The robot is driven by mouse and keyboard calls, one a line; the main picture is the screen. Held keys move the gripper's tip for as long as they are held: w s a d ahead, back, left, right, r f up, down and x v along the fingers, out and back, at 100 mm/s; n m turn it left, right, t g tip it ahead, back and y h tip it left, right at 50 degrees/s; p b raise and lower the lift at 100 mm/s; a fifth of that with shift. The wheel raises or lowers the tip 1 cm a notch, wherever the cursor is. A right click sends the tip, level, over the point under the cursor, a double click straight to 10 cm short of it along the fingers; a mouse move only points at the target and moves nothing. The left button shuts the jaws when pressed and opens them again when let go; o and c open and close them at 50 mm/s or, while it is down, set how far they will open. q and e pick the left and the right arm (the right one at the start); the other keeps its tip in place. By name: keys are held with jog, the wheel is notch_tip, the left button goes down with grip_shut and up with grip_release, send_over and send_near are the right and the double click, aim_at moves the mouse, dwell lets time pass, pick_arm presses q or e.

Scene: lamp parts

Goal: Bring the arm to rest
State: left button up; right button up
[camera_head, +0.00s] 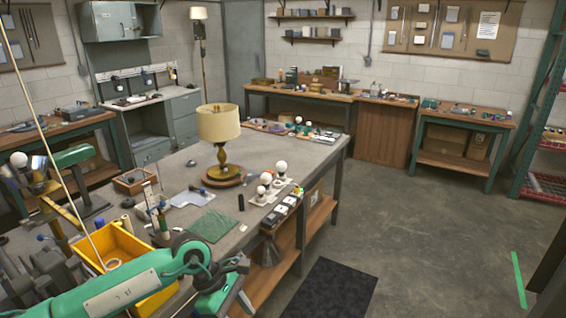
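A green arm comes in from the lower left along the front of the workbench, and its elbow-like joint sits near the bench's front edge. My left gripper (232,299) is at its end, low at the bottom of the picture and clear of the lamp; its fingertips are too small and partly cut off to tell open from shut. My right gripper is not in view. A table lamp with a cream shade (218,123) and brass stem (223,156) stands upright on a round wooden base (223,177) on the bench.
White bulbs (281,167) stand in a holder right of the lamp. A green mat (208,226) lies in front. A yellow bin (128,243) is behind the arm. Open floor (430,240) lies right of the workbench, with a dark floor mat (330,289).

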pick_arm(q)
jog(key=w+d+f+n+t+h, duration=0.5)
jog(key=w+f+n+h, duration=0.4)
jog(key=n, duration=0.8)
jog(key=s+a+f+n+t+y, duration=0.2)
jog(key=a+f+n+t, duration=0.15)
jog(key=f+n, duration=0.45)
jog(key=s+a+f+n+t+y, duration=0.1)
jog(key=a+f+n+t+y, duration=0.15)
jog(key=a+f+n, duration=0.55)
jog(key=s+a+f+n+t+y, duration=0.1)
jog(key=s+f+n+t+y, duration=0.15)
jog(key=f+n, duration=0.6)
jog(key=s+a+f+n+g+y, duration=0.2)
jog(key=s+a+f+n+y, duration=0.15)
jog(key=s+f, duration=0.55)
jog(key=s+a+f+n+g+y, duration=0.2)
jog(key=s+a+f+n, duration=0.15)
jog(key=s+f, duration=0.55)
jog(key=s+a+f+n+g+y, duration=0.1)
jog(key=s+f+n+g, duration=0.2)
jog(key=s, duration=1.2)
jog(key=s+a+f+n+g+y, duration=0.1)
jog(key=s+f+n+g, duration=0.2)
jog(key=s+f, duration=0.5)
jog(key=s+n, duration=0.1)
jog(key=s, duration=0.5)
jog(key=shift+s+a+f+g, duration=0.15)
jog(key=shift+s+f+g, duration=0.05)
jog(key=shift+s+g, duration=0.15)
